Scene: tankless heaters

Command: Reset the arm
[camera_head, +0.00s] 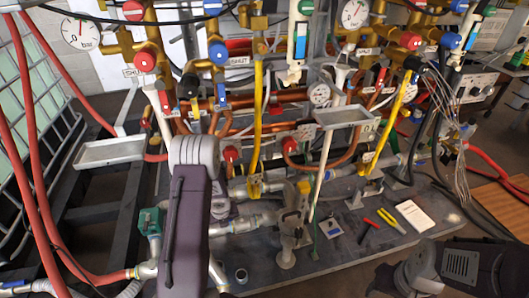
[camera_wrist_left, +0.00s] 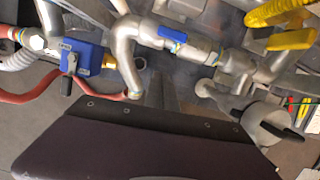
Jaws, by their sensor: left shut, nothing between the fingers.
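My left arm (camera_head: 187,225) rises from the bottom of the head view, its grey joint bent at the top. It hides my left gripper there. In the left wrist view, the dark body of my left gripper fills the bottom, and its narrow fingers (camera_wrist_left: 163,88) show together and empty over the dark floor plate. Metal pipes lie on both sides of them; I cannot tell the exact gap. My right arm (camera_head: 470,263) shows only in part at the lower right of the head view. Its gripper is out of view.
Copper pipes, valves and gauges (camera_head: 80,33) fill the back. Grey trays (camera_head: 110,152) (camera_head: 345,116) stick out at mid-height. A blue valve box (camera_wrist_left: 83,55) and a blue-handled pipe (camera_wrist_left: 172,34) lie near the left gripper. Pliers (camera_head: 391,221) and a white card (camera_head: 415,216) lie on the plate.

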